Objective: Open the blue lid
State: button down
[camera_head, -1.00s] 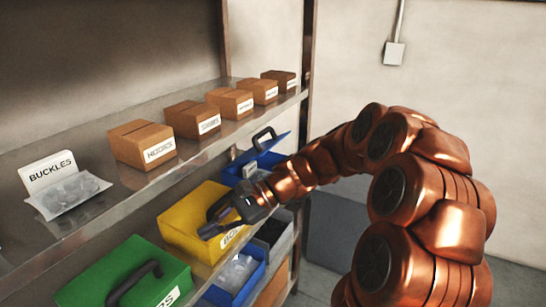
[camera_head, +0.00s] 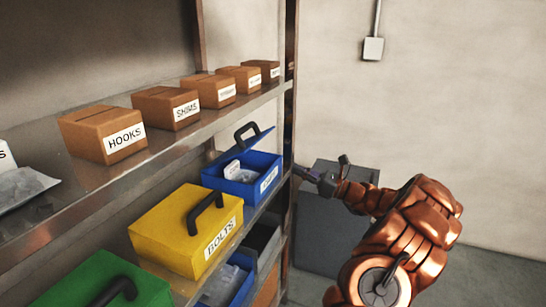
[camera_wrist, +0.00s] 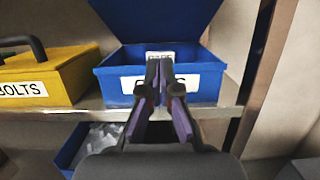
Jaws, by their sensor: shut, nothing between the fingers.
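The blue box (camera_head: 222,183) stands on the lower shelf at its far right end. Its blue lid (camera_head: 258,140), with a dark handle (camera_head: 245,132), is tilted up and open, with a light-coloured item showing inside. In the wrist view the raised lid (camera_wrist: 165,18) stands behind the open blue box (camera_wrist: 108,82). My gripper (camera_head: 300,171) is just right of the blue box in the head view, apart from the lid. In the wrist view my gripper (camera_wrist: 160,62) is shut and empty in front of the box, its fingers hiding part of the label.
A yellow BOLTS box (camera_head: 165,233) stands left of the blue box, and a green box (camera_head: 80,280) is nearer. Several cardboard boxes (camera_head: 102,133) line the upper shelf. An upright post (camera_head: 291,60) ends the shelf at right. Open blue bins (camera_head: 240,265) sit below.

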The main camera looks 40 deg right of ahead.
jog(key=r+p+x, duration=0.1)
jog(key=r+x, duration=0.2)
jog(key=x, duration=0.9)
jog(key=shift+a+r+p, duration=0.1)
jog(key=shift+a+p, duration=0.1)
jog(key=shift+p, duration=0.1)
